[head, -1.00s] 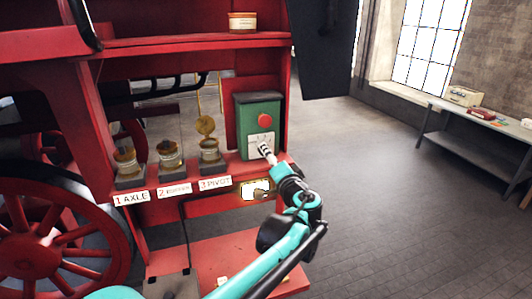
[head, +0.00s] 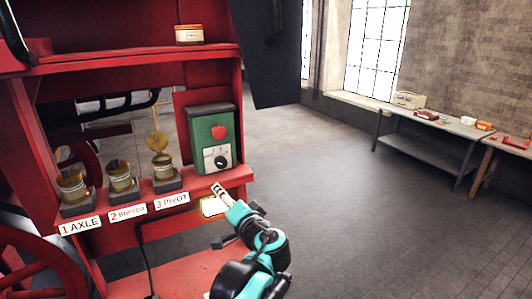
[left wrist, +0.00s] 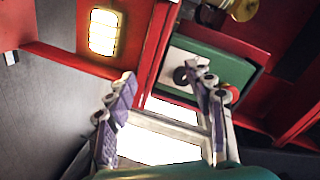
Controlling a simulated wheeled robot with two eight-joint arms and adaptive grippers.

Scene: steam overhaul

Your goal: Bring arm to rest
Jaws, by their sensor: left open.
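My left gripper (head: 218,190) is just below and in front of the green control box (head: 210,128) on the red frame. It looks apart from the box, with nothing held. In the left wrist view its two purple-padded fingers (left wrist: 163,90) are spread open. The box (left wrist: 217,65) lies beyond them, with its white plate and black knob (left wrist: 181,75) near the right finger. The box's red button (head: 219,132) and knob (head: 222,163) show clearly in the head view. My right gripper is not in view.
Several brass-topped cups, labelled AXLE (head: 80,226), a partly legible second label and PIVOT (head: 171,201), stand on the red shelf. Open floor (head: 350,200) and workbenches (head: 440,127) are at right.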

